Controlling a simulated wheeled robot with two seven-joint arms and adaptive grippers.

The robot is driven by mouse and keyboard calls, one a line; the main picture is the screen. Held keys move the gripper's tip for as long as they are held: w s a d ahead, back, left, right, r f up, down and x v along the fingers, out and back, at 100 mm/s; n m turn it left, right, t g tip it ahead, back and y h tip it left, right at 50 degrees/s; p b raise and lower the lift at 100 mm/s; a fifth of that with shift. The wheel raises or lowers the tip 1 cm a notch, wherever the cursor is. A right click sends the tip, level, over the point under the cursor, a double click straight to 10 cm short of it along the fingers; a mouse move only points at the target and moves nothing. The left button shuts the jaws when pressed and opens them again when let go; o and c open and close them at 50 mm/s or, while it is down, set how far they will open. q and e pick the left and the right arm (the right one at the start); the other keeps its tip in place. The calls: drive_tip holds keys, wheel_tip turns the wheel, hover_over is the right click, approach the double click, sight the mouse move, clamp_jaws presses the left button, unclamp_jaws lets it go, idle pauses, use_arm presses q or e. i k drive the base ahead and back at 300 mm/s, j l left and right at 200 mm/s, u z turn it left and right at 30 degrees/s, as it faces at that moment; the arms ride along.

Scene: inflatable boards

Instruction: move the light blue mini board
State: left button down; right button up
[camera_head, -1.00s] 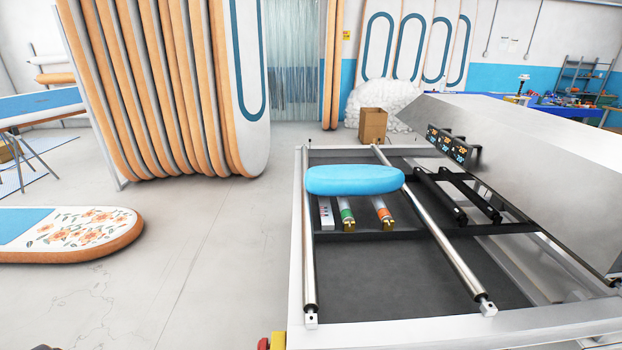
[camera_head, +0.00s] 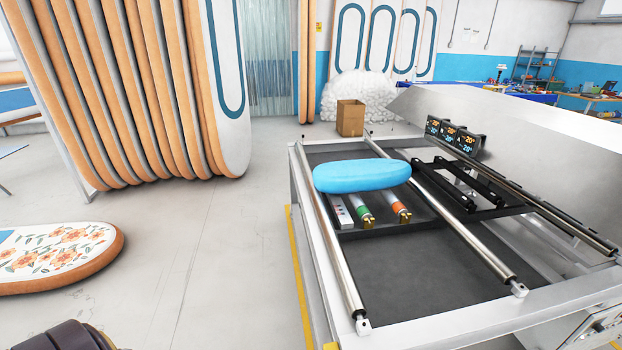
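The light blue mini board (camera_head: 362,175) is a rounded, thick oblong. It lies across the far left part of the machine's frame, near the left steel roller, above a tray with several small parts. Neither gripper shows in the head view. A dark rounded piece at the bottom left edge may be part of my own arm.
The metal machine frame (camera_head: 345,287) with rollers fills the right side. A floral board (camera_head: 60,255) lies low at left. Tall orange-edged boards (camera_head: 140,90) stand behind. A cardboard box (camera_head: 350,118) sits beyond the machine. The grey floor between is clear.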

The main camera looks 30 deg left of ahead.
sight(360, 175)
drive_tip(key=j+z, duration=0.25)
drive_tip(key=j, duration=0.55)
drive_tip(key=k+j+z, duration=0.1)
drive_tip(key=j+z, duration=0.15)
drive_tip(key=j, duration=0.5)
drive_tip(key=j+z, duration=0.45)
drive_tip(key=j, duration=0.9)
drive_tip(key=j+z, duration=0.3)
drive_tip(key=j, duration=0.65)
drive_tip(key=j+z, duration=0.3)
drive_tip(key=j, duration=0.7)
